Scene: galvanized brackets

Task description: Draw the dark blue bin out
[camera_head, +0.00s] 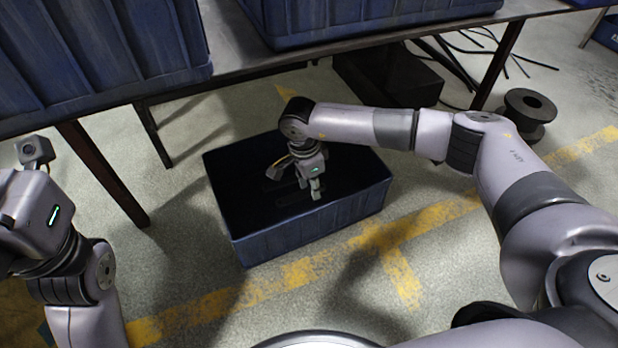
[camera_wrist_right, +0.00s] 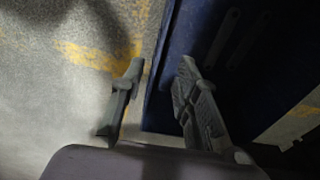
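The dark blue bin (camera_head: 310,222) stands on the floor at the centre of the head view, open at the top, with a very dark inside. Faint flat shapes show inside it. My right gripper (camera_head: 315,190) points down at the bin's near rim. In the right wrist view its fingers (camera_wrist_right: 155,88) are apart, one over the floor and one on the bin's side (camera_wrist_right: 165,65), with the bin's edge between them. Contact with the wall cannot be told. My left gripper's body (camera_head: 45,212) is at the left of the head view; its fingers are not visible.
A table (camera_head: 225,45) stands behind and above the bin, carrying larger blue bins (camera_head: 95,55) (camera_head: 350,18). Its legs (camera_head: 105,175) are left and right of the floor bin. A dark box (camera_head: 400,80), cables and a black spool (camera_head: 527,108) lie behind. Yellow-marked floor in front is clear.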

